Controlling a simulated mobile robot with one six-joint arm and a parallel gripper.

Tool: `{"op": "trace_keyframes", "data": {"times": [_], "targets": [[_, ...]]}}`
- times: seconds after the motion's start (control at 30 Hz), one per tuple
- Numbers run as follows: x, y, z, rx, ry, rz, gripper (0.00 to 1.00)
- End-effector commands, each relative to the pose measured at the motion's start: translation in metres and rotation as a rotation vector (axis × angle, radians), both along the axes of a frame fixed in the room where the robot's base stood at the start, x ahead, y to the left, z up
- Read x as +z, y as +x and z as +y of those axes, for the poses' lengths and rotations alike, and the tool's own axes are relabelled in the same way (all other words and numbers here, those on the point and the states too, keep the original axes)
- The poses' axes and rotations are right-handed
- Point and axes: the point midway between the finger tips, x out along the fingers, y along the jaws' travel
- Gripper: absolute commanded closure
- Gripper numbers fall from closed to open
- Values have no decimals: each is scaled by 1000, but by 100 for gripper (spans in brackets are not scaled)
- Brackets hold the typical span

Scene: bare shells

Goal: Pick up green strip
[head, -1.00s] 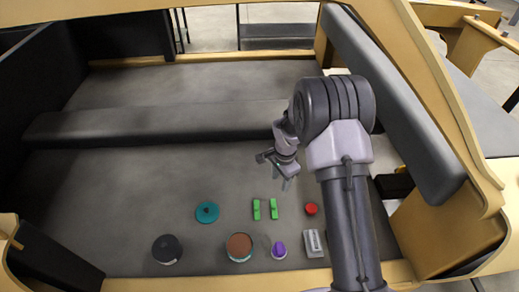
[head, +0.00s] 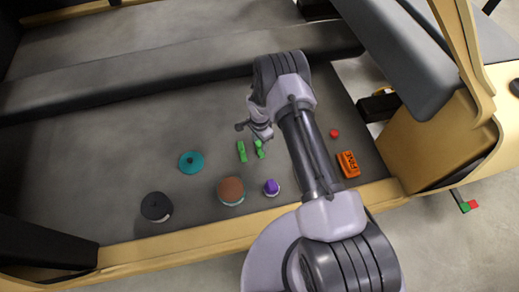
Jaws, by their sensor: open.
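Two green strips lie side by side on the grey floor of the shell, the left one (head: 241,151) in full view and the right one (head: 259,149) partly covered at its upper end by my gripper. My gripper (head: 258,132) is open and empty, just above and beside the upper ends of the strips in the head view. I cannot tell how high it is above them.
Around the strips are a teal disc (head: 191,162), a brown-topped round piece (head: 231,191), a purple piece (head: 271,187), a black round piece (head: 156,207), a red piece (head: 335,133) and an orange block (head: 348,164). A padded grey bar (head: 150,72) crosses behind. The floor at left is clear.

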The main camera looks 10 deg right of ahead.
Motion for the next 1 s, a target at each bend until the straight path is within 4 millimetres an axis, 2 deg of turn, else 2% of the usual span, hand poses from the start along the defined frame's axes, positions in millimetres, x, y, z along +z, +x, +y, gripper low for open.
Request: {"op": "trace_keyframes", "data": {"times": [0.03,0.07,0.23,0.27,0.47,0.5,0.83,1.0], "targets": [[-12,0,0,1,0,0,55],[-14,0,0,1,0,0,55],[-12,0,1,1,0,-1,55],[-11,0,1,1,0,0,59],[-11,0,1,1,0,0,98],[-11,0,1,1,0,0,100],[-10,0,1,1,0,0,100],[5,1,1,1,0,-1,100]]}}
